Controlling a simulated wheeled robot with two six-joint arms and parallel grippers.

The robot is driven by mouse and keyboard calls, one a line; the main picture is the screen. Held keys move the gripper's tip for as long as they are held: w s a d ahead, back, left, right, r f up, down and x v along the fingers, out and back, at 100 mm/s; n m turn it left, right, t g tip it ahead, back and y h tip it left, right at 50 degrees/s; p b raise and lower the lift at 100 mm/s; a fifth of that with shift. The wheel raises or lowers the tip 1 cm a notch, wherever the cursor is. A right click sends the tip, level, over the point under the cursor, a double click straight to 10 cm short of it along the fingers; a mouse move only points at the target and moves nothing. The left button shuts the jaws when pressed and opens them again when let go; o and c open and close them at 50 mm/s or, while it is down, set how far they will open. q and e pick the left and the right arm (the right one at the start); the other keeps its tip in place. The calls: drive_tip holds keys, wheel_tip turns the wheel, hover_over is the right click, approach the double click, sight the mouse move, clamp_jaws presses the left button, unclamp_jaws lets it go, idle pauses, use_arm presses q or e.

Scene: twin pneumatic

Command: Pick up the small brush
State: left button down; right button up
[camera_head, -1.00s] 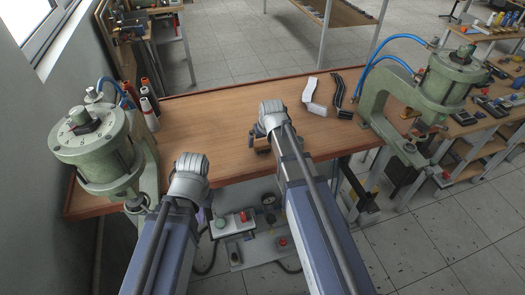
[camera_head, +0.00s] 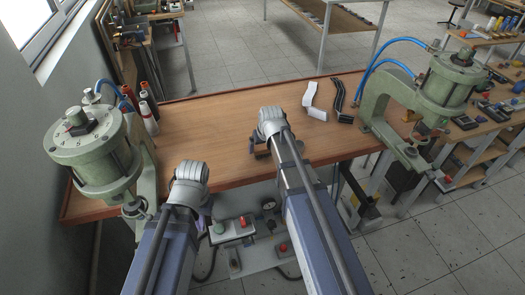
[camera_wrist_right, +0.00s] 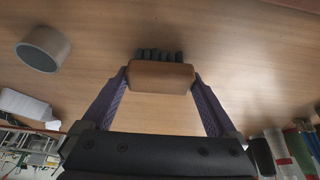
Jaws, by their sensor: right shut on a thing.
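The small brush (camera_wrist_right: 160,77) has a wooden block handle and dark bristles. In the right wrist view it sits between the two purple fingers of my right gripper (camera_wrist_right: 160,80), which is shut on it. The bristles point away from the gripper. In the head view my right arm hides most of the right gripper (camera_head: 254,148), over the table's front part. I cannot tell whether the brush touches the tabletop. My left gripper (camera_head: 205,218) is mostly hidden behind its own wrist, in front of the table edge; its fingers cannot be made out.
Green presses stand at the left (camera_head: 92,150) and right (camera_head: 430,105) of the wooden table (camera_head: 195,125). Several bottles (camera_head: 149,108) stand beside the left press. A ring-shaped piece (camera_wrist_right: 43,48) lies near the brush.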

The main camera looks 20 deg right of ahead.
sight(262, 146)
drive_tip(key=shift+c, duration=0.5)
wheel_tip(262, 146, up, 10)
drive_tip(key=p, duration=1)
